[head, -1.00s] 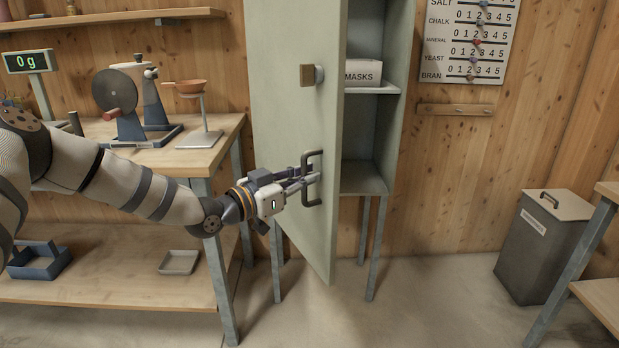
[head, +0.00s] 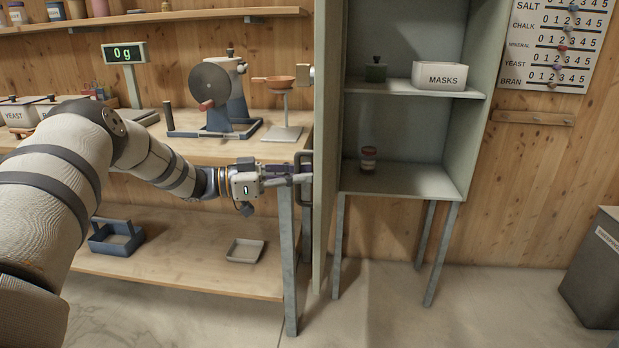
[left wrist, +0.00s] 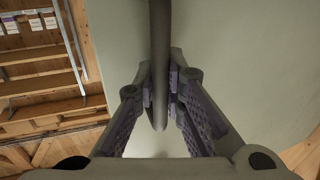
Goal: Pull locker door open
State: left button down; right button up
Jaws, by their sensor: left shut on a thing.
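The grey-green locker (head: 405,140) stands on metal legs, its inside in plain view. Its door (head: 325,130) stands wide open at the left and shows nearly edge-on. My left gripper (head: 301,177) is shut on the dark door handle (head: 306,158). In the left wrist view the handle (left wrist: 160,60) runs between the two fingers (left wrist: 161,100), with the door face (left wrist: 230,60) behind. My right gripper is not in view.
The locker holds a MASKS box (head: 439,76), a dark green container (head: 376,70) and a small jar (head: 368,159). A workbench (head: 270,148) with a mill and scale stands left, close to the door. A bin (head: 597,270) stands right.

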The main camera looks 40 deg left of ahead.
pick_arm(q)
jog(key=shift+s+a, duration=0.1)
dwell(0.3)
jog(key=c, duration=1.7)
grip_release()
jog(key=shift+o, duration=0.2)
jog(key=v, duration=1.2)
